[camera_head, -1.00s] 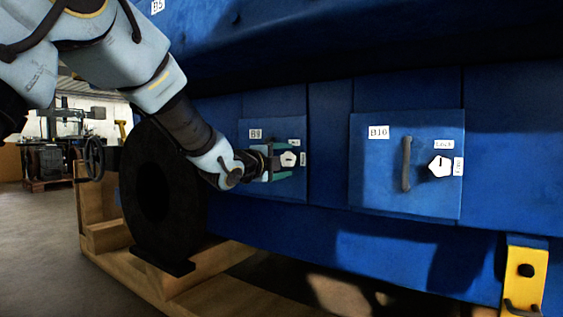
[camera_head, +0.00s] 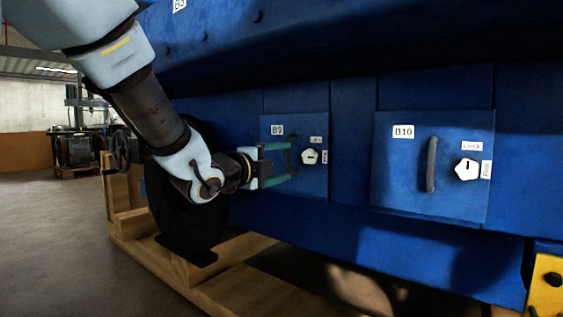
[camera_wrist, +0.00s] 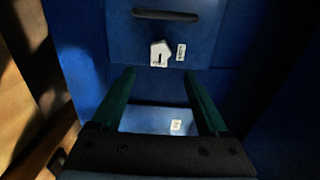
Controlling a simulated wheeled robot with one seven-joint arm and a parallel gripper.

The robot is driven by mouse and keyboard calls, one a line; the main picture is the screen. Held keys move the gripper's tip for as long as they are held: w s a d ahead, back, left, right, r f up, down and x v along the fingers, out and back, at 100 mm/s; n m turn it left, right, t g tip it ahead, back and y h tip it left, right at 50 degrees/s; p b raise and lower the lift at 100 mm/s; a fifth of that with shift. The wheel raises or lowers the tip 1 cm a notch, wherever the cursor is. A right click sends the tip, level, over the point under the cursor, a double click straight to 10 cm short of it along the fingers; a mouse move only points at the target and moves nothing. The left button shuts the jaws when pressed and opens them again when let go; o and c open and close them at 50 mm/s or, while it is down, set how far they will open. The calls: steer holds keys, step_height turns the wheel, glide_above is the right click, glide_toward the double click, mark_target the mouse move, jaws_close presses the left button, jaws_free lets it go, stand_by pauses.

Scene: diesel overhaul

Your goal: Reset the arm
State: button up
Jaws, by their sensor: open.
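My gripper (camera_head: 288,164) is open and empty, its two green fingers pointing at the blue B9 panel (camera_head: 316,184) from the left. The fingers overlap the dark B9 handle in the head view; I cannot tell if they touch it. The white B9 knob (camera_head: 310,157) is to the right of the fingertips, with nothing gripping it. In the wrist view, the open gripper (camera_wrist: 158,77) has a white knob (camera_wrist: 160,53) beyond its fingertips, and a dark handle (camera_wrist: 165,15) shows near the top edge.
The B10 panel (camera_head: 405,185) with its handle (camera_head: 431,165) and white knob (camera_head: 467,169) is to the right. A black wheel-like disc (camera_head: 187,215) and a wooden stand (camera_head: 175,272) are below my arm. A yellow bracket (camera_head: 546,285) is at the lower right. Open floor (camera_head: 60,240) lies left.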

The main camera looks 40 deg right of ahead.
stand_by(0.3)
steer(key=w+a+f+n+t+y+p, duration=0.1)
steer(key=w+a+f+n+y+p, duration=0.35)
steer(key=a, duration=0.45)
steer(key=w+a+f+n+t+y+p, duration=0.1)
steer(key=w+a+n+t+y, duration=0.1)
steer(key=w+a+n+y, duration=0.45)
steer(key=w+a+f+n+t+y+p, duration=0.1)
steer(key=w+a+f+n+p, duration=0.15)
steer(key=a+n, duration=0.65)
steer(key=s+a+f+n+g+y+p, duration=0.2)
steer(key=s+a+n, duration=0.2)
steer(key=a, duration=0.4)
steer(key=s+a+f+n+g+y+p, duration=0.1)
steer(key=s+a+n+g+p, duration=0.2)
steer(key=a, duration=0.5)
steer(key=s+a+f+n+g+y+p, duration=0.1)
steer(key=s+a+f+n+g+y, duration=0.1)
steer(key=s+a+n, duration=0.45)
step_height(320, 180, up, 38)
steer(key=a+m+p, duration=0.1)
steer(key=p, duration=3.6)
steer(key=shift+w+a+m, duration=0.2)
steer(key=shift+w+m, duration=0.05)
steer(key=shift+m, duration=0.1)
steer(key=shift+f, duration=0.1)
